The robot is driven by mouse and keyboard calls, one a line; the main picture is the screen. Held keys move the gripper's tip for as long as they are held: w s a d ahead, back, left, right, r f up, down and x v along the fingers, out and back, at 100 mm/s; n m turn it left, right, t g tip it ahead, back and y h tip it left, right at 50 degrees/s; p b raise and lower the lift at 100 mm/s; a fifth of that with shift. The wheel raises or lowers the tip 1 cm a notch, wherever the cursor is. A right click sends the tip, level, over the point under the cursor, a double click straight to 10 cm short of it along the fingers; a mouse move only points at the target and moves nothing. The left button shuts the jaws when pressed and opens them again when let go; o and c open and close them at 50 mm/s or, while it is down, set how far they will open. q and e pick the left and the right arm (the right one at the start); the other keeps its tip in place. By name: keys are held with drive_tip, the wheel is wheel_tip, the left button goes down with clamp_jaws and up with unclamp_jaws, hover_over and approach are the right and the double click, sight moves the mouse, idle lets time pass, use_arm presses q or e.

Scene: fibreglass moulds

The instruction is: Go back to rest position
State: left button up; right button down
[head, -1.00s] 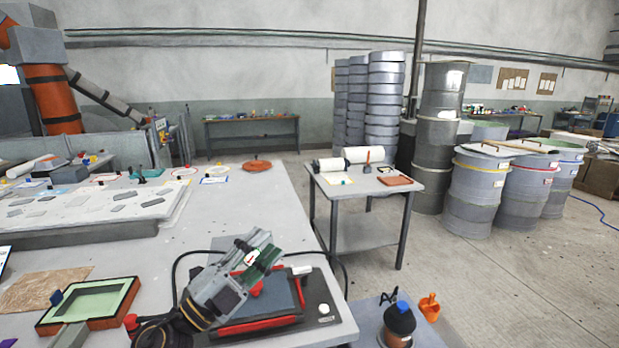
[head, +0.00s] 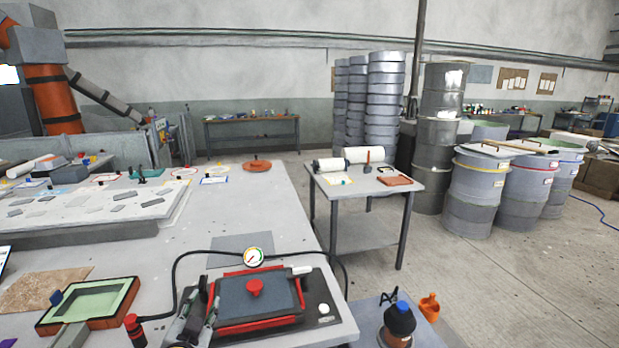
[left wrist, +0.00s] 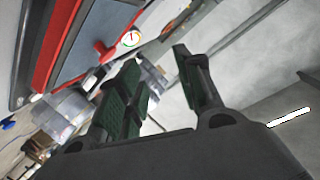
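My left gripper (head: 201,302) is low in the head view, at the left side of a red-framed device with a grey lid and red knob (head: 254,288). The gripper is open, its two green-padded fingers apart with nothing between them. In the left wrist view its fingers (left wrist: 165,75) are also spread and empty, with the device's red frame (left wrist: 52,45) at upper left. I cannot tell whether the fingers touch the device. My right gripper is in neither view.
A round gauge (head: 254,257) stands behind the lid, with a black hose curving around. A green-lined mould (head: 95,300) lies to the left. A blue-capped container (head: 399,320) stands at lower right. The back of the large table (head: 240,205) is mostly clear.

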use_arm(q)
drive_tip(key=s+d+f+n+g+h, duration=0.25)
drive_tip(key=s+f+g, duration=0.95)
drive_tip(key=s+f, duration=0.8)
wheel_tip(320, 180, down, 33)
drive_tip(key=s+a+g, duration=0.1)
drive_tip(key=s+a, duration=0.1)
drive_tip(key=s+a+f, duration=0.3)
drive_tip(key=s+f, duration=0.6)
drive_tip(key=s, duration=0.1)
drive_tip(key=s+a+f+m+g, duration=0.1)
drive_tip(key=s+a+f, duration=0.3)
drive_tip(key=s+f, duration=0.6)
drive_tip(key=shift+s+y, duration=0.3)
drive_tip(key=shift+y, duration=0.15)
